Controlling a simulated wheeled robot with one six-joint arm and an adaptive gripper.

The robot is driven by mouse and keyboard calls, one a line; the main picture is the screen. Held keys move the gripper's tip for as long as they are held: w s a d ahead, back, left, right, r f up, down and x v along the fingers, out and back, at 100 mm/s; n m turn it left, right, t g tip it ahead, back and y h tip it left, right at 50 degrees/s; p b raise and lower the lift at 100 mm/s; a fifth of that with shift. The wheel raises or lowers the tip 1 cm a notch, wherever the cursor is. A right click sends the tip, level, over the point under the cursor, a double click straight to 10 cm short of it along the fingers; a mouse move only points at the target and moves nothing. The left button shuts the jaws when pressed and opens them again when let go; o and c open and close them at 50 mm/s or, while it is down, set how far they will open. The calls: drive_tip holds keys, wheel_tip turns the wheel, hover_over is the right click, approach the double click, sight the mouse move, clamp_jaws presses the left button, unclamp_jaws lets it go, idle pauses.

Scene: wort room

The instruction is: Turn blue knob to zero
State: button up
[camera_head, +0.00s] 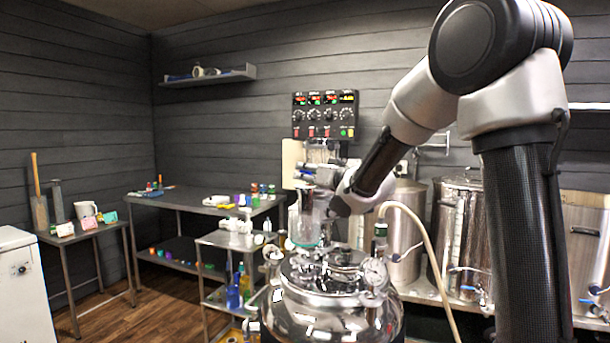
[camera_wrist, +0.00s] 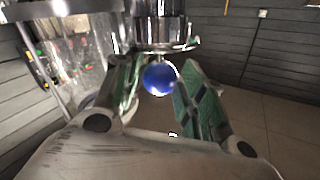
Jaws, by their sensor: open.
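The blue knob (camera_wrist: 159,78) is a round, shiny blue ball in the wrist view. It sits against a round metal fitting (camera_wrist: 163,32). My gripper (camera_wrist: 163,70) is open, with one green-padded finger on each side of the knob. A small gap shows between the knob and the right finger; whether the left finger touches it I cannot tell. In the head view my gripper (camera_head: 306,172) is above the steel kettle, near a clear glass cylinder (camera_head: 305,228). I cannot make out the knob for certain there. No scale or zero mark is readable.
A steel kettle (camera_head: 325,315) with lid fittings stands below my arm. A control panel (camera_head: 325,115) with dials hangs on the wall behind. Steel tanks (camera_head: 462,235) and a pale hose (camera_head: 425,240) are at right. A bench (camera_head: 185,200) and a small cart (camera_head: 225,240) stand left.

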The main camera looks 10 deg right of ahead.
drive_tip(key=shift+w+a, duration=0.25)
drive_tip(key=shift+w, duration=0.35)
drive_tip(key=shift+c, duration=0.2)
drive_tip(key=c, duration=0.7)
